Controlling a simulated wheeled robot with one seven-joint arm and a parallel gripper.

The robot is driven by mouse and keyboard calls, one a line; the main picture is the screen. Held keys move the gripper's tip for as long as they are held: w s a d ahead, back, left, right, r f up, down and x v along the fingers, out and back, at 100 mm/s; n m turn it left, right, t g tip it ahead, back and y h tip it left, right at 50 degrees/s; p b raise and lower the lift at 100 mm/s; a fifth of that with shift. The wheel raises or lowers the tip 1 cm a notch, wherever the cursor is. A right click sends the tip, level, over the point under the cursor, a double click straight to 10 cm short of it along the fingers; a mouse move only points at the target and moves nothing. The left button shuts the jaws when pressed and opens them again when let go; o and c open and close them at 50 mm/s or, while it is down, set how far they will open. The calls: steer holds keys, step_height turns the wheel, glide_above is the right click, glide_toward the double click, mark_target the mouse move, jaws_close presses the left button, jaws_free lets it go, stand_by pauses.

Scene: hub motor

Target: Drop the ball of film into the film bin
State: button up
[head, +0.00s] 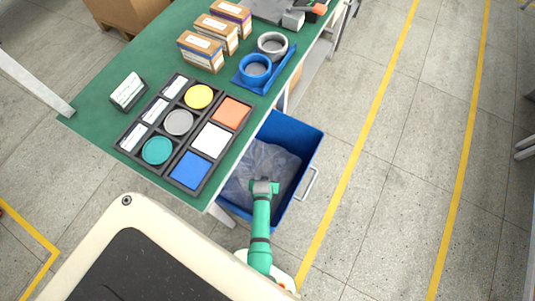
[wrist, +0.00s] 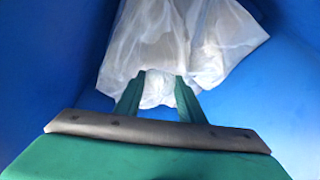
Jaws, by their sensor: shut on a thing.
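The film bin (head: 313,148) is a blue open bin beside the green table, with a handle on its right side. Crumpled translucent film (head: 270,160) lies inside it. My gripper (wrist: 157,84) is down inside the bin, with blue walls around it in the wrist view. Its two green fingers are shut on a whitish ball of film (wrist: 157,92). Loose film (wrist: 205,38) lies just beyond the fingertips; I cannot tell whether the ball touches it. In the head view my arm hides the ball and fingertips.
The green table (head: 97,95) runs along the bin's left side. On it are a dark tray (head: 187,138) with coloured pieces, several cardboard boxes (head: 201,51) and a blue holder (head: 239,83) with rings. Open floor lies to the right.

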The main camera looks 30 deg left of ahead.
steer(key=shift+d+f, duration=0.7)
steer(key=shift+f, duration=0.2)
steer(key=shift+d+f, duration=0.1)
steer(key=shift+f, duration=1.5)
steer(key=shift+f, duration=0.15)
steer(key=o, duration=1.1)
steer(key=v, duration=1.2)
